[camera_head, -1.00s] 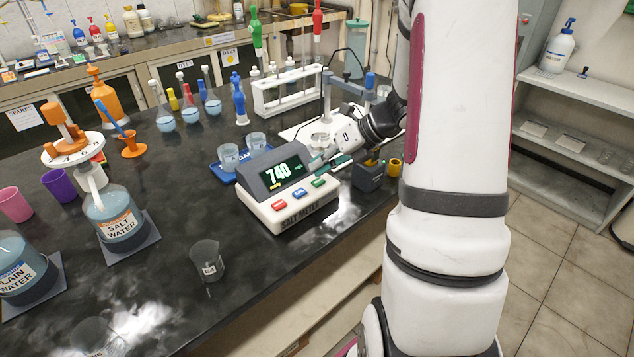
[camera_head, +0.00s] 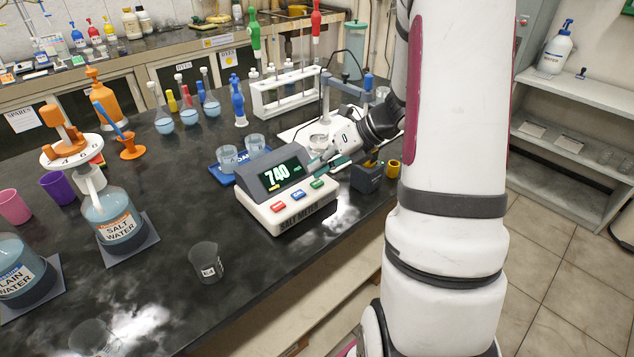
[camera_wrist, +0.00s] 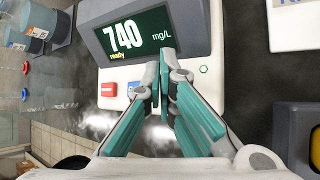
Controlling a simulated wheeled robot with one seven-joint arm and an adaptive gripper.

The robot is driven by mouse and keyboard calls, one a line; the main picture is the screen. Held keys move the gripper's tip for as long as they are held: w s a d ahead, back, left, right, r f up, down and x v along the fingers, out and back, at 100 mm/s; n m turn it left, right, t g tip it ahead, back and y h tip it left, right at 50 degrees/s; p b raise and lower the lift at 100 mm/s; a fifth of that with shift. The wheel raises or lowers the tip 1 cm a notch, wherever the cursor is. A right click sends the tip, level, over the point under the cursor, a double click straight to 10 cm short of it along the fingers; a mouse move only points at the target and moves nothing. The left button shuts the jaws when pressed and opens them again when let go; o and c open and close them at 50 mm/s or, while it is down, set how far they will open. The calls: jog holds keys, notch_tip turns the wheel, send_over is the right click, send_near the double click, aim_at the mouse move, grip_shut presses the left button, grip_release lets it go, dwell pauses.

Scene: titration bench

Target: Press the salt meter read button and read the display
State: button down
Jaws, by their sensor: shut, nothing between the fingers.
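The salt meter (camera_head: 283,189) stands on the dark bench. Its display (camera_head: 281,173) reads 740, and in the wrist view the display (camera_wrist: 133,33) shows 740 mg/L with "ready" below. A red button (camera_head: 278,207), a blue button (camera_head: 298,195) and a green button (camera_head: 317,184) line its front; their labels are too small to read in the head view. My gripper (camera_wrist: 167,58) is shut and empty, its tips over the meter near the display's lower right edge. The fingers hide part of the button row in the wrist view. I cannot tell whether the tips touch the meter.
A blue tray with beakers (camera_head: 228,157) stands behind the meter. A dark block-shaped device (camera_head: 367,177) and a yellow cup (camera_head: 393,168) are to its right. An empty beaker (camera_head: 206,262) and a salt water bottle (camera_head: 115,218) are to the left. The bench front edge is close.

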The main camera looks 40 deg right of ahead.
aim_at(319, 180)
jog(key=shift+f, duration=0.1)
jog(key=shift+f, duration=0.3)
jog(key=shift+f+b, duration=0.4)
jog(key=shift+f, duration=0.05)
dwell(0.9)
jog(key=shift+r, duration=0.15)
jog(key=shift+r+p, duration=0.75)
jog(key=shift+p, duration=0.05)
notch_tip(319, 180, up, 5)
jog(key=p, duration=0.4)
dwell(0.3)
